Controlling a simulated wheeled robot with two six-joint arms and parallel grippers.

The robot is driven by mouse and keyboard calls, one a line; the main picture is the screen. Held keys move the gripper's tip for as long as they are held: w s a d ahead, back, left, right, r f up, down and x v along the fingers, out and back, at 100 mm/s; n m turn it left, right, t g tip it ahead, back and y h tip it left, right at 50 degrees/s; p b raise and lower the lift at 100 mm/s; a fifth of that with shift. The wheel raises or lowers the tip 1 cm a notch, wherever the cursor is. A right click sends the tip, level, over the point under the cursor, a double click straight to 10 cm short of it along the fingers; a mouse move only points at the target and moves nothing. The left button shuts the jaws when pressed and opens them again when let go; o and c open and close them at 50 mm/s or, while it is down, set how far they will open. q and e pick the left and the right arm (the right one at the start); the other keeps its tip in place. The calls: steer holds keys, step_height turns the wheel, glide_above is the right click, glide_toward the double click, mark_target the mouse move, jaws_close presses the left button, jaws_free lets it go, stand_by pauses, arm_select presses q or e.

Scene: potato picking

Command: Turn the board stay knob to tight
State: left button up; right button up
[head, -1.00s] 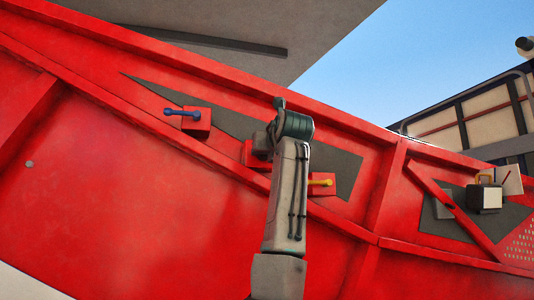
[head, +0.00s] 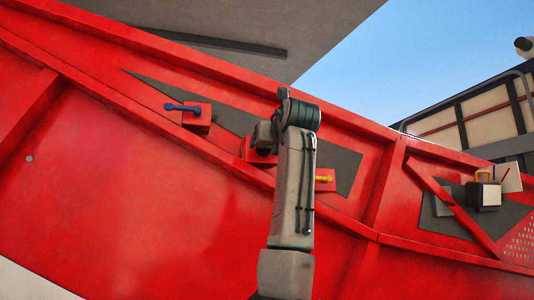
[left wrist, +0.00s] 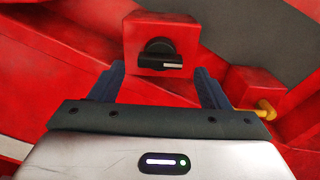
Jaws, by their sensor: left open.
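A black rotary knob (left wrist: 160,56) with a pale mark at the right end of its handle sits on the front of a red box (left wrist: 160,28) in the left wrist view. The handle lies roughly level. My left gripper (left wrist: 160,72) is open, with one dark finger at each side, below and in front of the knob. I see no contact. In the head view the red box (head: 256,154) is partly hidden behind my left arm, and its knob is hard to make out. My right gripper is not in view.
A red box with a blue lever (head: 183,107) is up and left of the arm. A yellow lever (head: 323,178) is close on its right. A slanted red bar (head: 452,207) and a cream-faced block (head: 489,195) are farther right on the red machine wall.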

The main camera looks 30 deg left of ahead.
arm_select(q)
steer(key=b+v, duration=0.6)
steer(key=v, duration=0.2)
steer(key=shift+w, duration=0.1)
stand_by(0.3)
